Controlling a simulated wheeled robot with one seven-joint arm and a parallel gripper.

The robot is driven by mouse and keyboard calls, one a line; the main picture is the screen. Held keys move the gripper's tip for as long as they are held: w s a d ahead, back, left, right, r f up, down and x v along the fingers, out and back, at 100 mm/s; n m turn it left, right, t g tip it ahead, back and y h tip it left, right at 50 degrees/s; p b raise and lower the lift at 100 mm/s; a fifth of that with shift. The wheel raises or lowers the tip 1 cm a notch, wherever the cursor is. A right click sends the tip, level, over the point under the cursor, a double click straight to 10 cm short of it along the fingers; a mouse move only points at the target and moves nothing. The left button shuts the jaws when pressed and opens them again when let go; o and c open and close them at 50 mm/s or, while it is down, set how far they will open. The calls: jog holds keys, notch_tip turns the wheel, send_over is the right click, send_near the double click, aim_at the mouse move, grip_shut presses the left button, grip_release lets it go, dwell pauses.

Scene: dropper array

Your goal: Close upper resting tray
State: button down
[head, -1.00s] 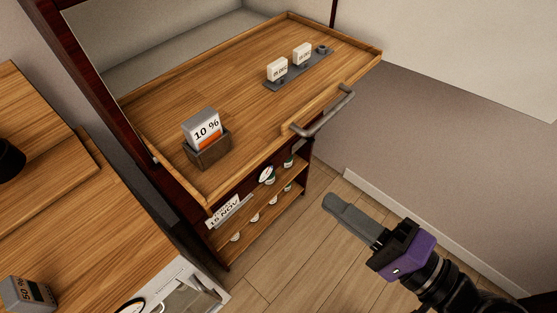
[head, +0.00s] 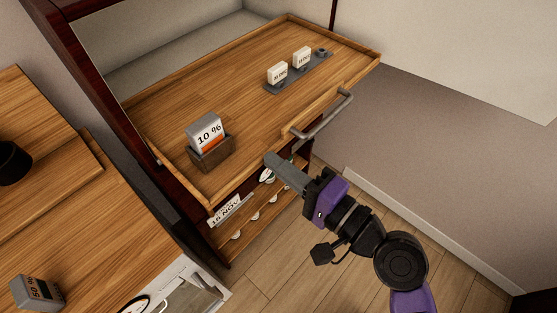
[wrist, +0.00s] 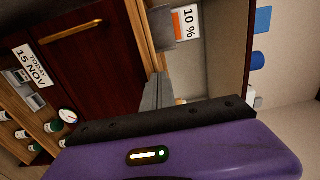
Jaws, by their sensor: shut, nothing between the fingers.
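The upper resting tray (head: 245,97) is a wooden pull-out tray with a raised rim, standing out of the dark red cabinet in the head view. A grey bar handle (head: 325,117) is fixed to its front edge. My gripper (head: 270,158) is shut and empty. In the head view its grey fingers appear just in front of the tray's front edge, left of the handle; I cannot tell whether they touch it. In the wrist view the fingers (wrist: 157,92) point toward the tray's edge, partly hidden behind the purple gripper body.
Below are shelves with bottles (head: 268,176) and a 15 NOV sign (head: 225,210). A wooden counter (head: 90,245) lies left. Floor at right is clear.

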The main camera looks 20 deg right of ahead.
dwell(0.3)
jog(key=p, duration=0.4)
send_near(207, 111)
jog(key=x, duration=0.9)
jog(key=shift+a+r, duration=0.2)
jog(key=shift+r, duration=0.15)
jog(key=shift+f, duration=0.1)
jog(key=shift+s, duration=0.1)
